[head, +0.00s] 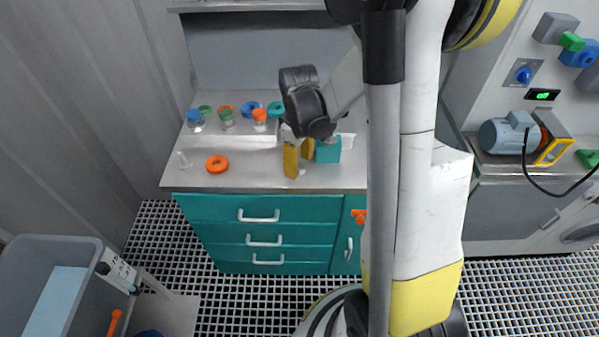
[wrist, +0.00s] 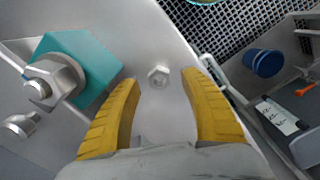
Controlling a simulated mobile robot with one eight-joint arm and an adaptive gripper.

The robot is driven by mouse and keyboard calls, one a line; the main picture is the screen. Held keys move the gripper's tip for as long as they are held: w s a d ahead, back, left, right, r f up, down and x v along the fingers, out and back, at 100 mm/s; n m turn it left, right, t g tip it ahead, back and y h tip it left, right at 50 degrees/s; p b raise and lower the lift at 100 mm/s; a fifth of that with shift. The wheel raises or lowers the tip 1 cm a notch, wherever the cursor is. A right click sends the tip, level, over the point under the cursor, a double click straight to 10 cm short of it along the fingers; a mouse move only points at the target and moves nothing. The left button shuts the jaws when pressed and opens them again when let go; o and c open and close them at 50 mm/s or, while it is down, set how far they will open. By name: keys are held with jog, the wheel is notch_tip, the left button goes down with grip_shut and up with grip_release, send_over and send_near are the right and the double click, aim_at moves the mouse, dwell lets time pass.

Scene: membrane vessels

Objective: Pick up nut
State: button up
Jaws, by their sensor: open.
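A small silvery hex nut (wrist: 158,75) lies flat on the grey worktop in the wrist view. My gripper (wrist: 161,80) is open, and its two yellow fingers stand on either side of the nut in that view, with clear gaps. I cannot tell how high the fingertips are above the worktop. In the head view my gripper (head: 299,160) points down over the worktop (head: 255,180), beside a teal block (head: 328,152). I cannot make out the nut clearly in the head view.
The teal block, close beside my gripper, carries a large metal hex piece (wrist: 55,75). An orange ring (head: 217,164) lies to the left. Several colour-lidded vessels stand at the back left. A grey bin (head: 85,250) is at the lower left. The front worktop strip is mostly clear.

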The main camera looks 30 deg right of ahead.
jog(key=shift+f, duration=0.7)
grip_shut()
jog(key=shift+r, duration=0.1)
notch_tip(320, 180, up, 10)
jog(key=p, duration=0.4)
